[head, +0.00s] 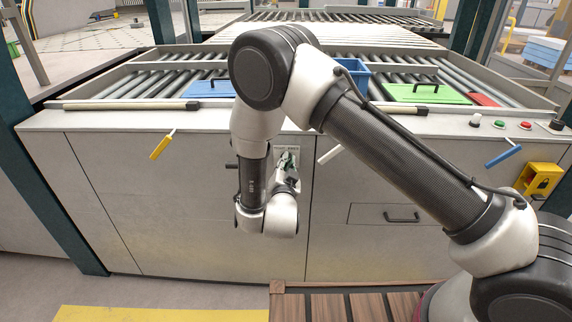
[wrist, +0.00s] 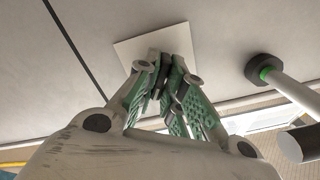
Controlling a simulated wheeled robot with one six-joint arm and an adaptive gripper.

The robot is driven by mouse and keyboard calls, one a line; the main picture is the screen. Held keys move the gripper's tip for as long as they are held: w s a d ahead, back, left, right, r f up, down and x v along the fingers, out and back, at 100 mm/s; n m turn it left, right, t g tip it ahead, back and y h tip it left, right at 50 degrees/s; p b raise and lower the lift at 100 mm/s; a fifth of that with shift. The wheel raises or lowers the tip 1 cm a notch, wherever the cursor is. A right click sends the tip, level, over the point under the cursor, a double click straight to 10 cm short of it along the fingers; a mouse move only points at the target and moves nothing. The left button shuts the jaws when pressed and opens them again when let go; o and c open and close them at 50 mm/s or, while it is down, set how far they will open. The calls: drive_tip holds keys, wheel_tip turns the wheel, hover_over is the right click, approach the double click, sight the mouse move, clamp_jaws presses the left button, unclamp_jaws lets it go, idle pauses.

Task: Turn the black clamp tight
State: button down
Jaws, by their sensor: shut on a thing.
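My gripper (head: 288,165) is at the front panel of the machine, at a small pale plate (wrist: 182,36). In the wrist view my gripper (wrist: 160,80) has its green-padded fingers drawn together over the plate. They are shut on a small dark part, which I take to be the black clamp (wrist: 153,76). The fingers hide most of it, so its shape and angle cannot be told. In the head view my own wrist and fingers cover the clamp.
A yellow lever (head: 162,145) is to the left; a white lever (head: 329,155) and a blue lever (head: 503,155) are to the right. A drawer handle (head: 401,216) is lower right. A dark-ended rod (wrist: 265,70) is right of my fingers in the wrist view.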

drive_tip(key=shift+n, duration=7.7)
drive_tip(key=c, duration=1.5)
unclamp_jaws()
